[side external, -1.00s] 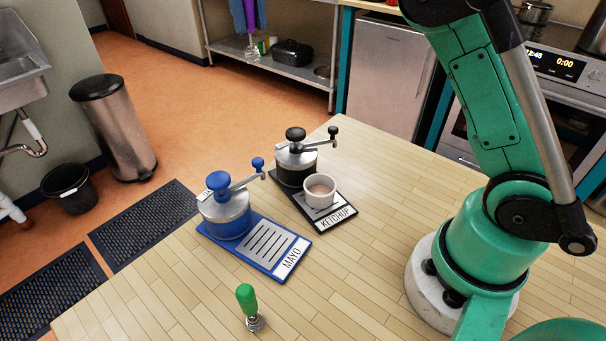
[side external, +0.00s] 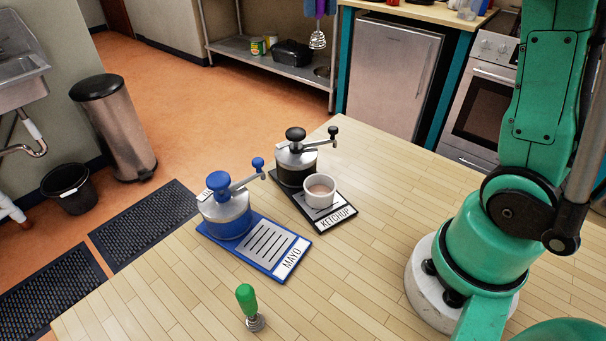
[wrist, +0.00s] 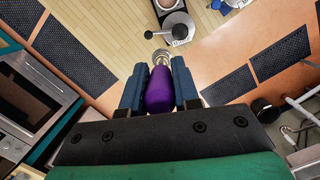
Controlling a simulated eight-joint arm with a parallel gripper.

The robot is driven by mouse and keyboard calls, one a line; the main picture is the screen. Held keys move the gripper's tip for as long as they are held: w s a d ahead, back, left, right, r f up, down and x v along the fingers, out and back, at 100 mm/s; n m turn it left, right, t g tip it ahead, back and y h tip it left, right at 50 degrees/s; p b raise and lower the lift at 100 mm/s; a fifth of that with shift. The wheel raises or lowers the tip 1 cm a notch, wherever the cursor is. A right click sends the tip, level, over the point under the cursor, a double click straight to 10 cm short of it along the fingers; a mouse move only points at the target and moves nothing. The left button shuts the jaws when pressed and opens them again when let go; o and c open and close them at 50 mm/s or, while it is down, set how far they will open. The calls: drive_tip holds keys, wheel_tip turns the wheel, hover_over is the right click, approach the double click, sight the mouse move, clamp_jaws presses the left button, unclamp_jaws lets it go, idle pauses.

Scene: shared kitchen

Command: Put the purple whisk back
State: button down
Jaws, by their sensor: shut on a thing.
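The purple whisk (wrist: 160,90) is upright between the two blue fingers of my gripper (wrist: 160,82), which is shut on its purple handle. In the side external view, the whisk's metal coil (side external: 318,40) hangs downward at the top edge, and only a bit of my gripper (side external: 319,8) shows above it. The whisk is held in the air, apart from the table. A green-handled whisk (side external: 247,303) stands on the wooden table (side external: 400,190) near the front edge.
A blue MAYO board (side external: 262,250) bears a blue-topped crank pot (side external: 225,210). A black KETCHUP board (side external: 338,217) bears a black-topped crank pot (side external: 296,165) and a small white cup (side external: 320,188). The table's right-middle is clear. A metal shelf (side external: 240,48) stands behind.

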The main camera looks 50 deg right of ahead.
drive_tip(key=s+d+f+m, duration=0.2)
drive_tip(key=s, duration=0.5)
drive_tip(key=s+d+f+m, duration=0.1)
drive_tip(key=s+d+f, duration=0.15)
drive_tip(key=s, duration=0.35)
drive_tip(key=f, duration=1.3)
drive_tip(key=a+f, duration=0.1)
drive_tip(key=f, duration=0.5)
drive_tip(key=shift+s+f, duration=0.15)
drive_tip(key=shift+f, duration=0.25)
drive_tip(key=shift+f, duration=0.1)
drive_tip(key=c, duration=0.6)
unclamp_jaws()
drive_tip(key=shift+c, duration=0.2)
wheel_tip(320, 180, up, 12)
drive_tip(key=w+d, duration=0.1)
drive_tip(key=w+a+f+n+t, duration=0.2)
drive_tip(key=w+a+n+t, duration=0.5)
drive_tip(key=a, duration=0.4)
drive_tip(key=shift+f+n+t+h, duration=0.35)
drive_tip(key=shift+n+t+h, duration=0.05)
drive_tip(key=shift+n+t, duration=0.45)
